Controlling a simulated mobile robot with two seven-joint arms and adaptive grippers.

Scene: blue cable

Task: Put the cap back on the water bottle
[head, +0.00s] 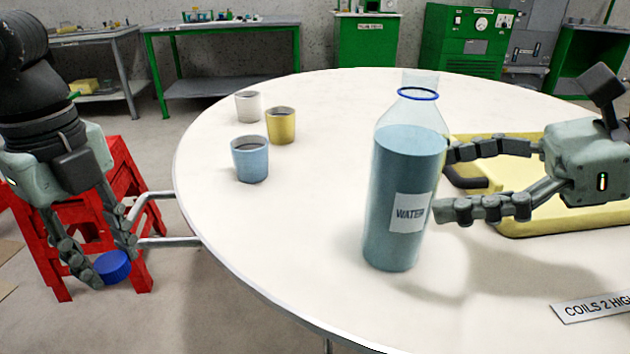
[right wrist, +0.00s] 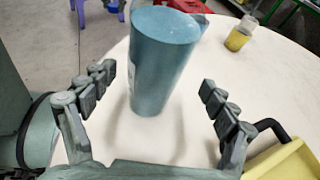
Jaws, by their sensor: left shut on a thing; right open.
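The water bottle (head: 405,175) stands upright on the round white table, full of blue liquid, with a "WATER" label and an uncapped neck with a blue ring. The blue cap (head: 112,267) is between the fingertips of my left gripper (head: 108,262), off the table's left side above the floor. My left gripper is shut on it. My right gripper (head: 440,182) is open at the right side of the bottle, fingers pointing at it. In the right wrist view the bottle (right wrist: 160,62) stands ahead of and between the two open fingers.
A white cup (head: 248,107), a yellow cup (head: 281,126) and a blue cup (head: 250,160) stand left of the bottle on the table (head: 300,240). A yellow case (head: 510,215) with a dark handle lies behind my right gripper. A red stool (head: 125,185) stands at the left.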

